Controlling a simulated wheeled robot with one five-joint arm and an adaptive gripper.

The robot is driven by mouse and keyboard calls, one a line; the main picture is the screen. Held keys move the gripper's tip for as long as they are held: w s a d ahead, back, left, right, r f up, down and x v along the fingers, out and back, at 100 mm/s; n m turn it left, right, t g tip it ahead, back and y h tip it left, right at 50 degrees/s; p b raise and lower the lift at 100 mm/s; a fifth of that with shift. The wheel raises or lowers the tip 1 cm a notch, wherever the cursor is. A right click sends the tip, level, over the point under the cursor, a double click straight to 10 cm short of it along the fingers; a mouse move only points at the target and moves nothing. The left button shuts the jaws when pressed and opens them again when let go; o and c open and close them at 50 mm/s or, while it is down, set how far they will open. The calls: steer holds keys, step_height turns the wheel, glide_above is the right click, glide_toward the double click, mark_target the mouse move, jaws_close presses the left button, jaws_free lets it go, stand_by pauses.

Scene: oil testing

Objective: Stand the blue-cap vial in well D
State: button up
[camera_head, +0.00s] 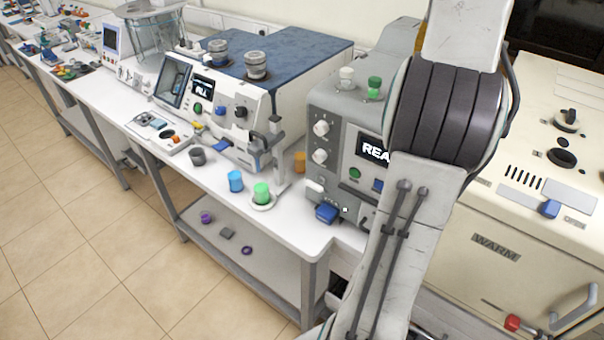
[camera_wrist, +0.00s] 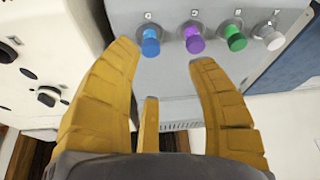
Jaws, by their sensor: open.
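In the wrist view the blue-cap vial (camera_wrist: 150,42) stands at the left end of a row on a light grey machine top. A purple-cap (camera_wrist: 194,38), a green-cap (camera_wrist: 234,38) and a white-cap vial (camera_wrist: 270,36) stand in the same row. Small well labels show beside them, but I cannot read the letters. My gripper (camera_wrist: 162,54) is open, its yellow fingers spread below the row. The left fingertip is close to the blue cap; I cannot tell if they touch.
In the head view the grey machine (camera_head: 322,100) stands between a blue-topped machine (camera_head: 290,55) and a cream machine (camera_head: 490,225). A blue cup (camera_head: 235,181), a green cup (camera_head: 261,192) and an orange cup (camera_head: 300,162) stand on the white bench (camera_head: 215,185).

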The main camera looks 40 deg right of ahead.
steer(key=w+a+f+n+t+y, duration=0.1)
steer(key=w+a+f+n, duration=0.15)
steer(key=a, duration=0.85)
steer(key=w+a+f+n+t, duration=0.1)
steer(key=w+a+f+n, duration=0.2)
steer(key=a, duration=0.8)
steer(key=s+a+f+n+y, duration=0.1)
steer(key=s+a+f+n, duration=0.2)
steer(key=s+a+f, duration=0.2)
steer(key=s+a+f+n+t+y, duration=0.1)
steer(key=s+a+f+n, duration=0.2)
steer(key=a+f, duration=0.6)
steer(key=shift+s+a+y, duration=0.4)
steer(key=shift+s+a, duration=0.05)
steer(key=shift+s, duration=0.55)
steer(key=shift+f, duration=0.2)
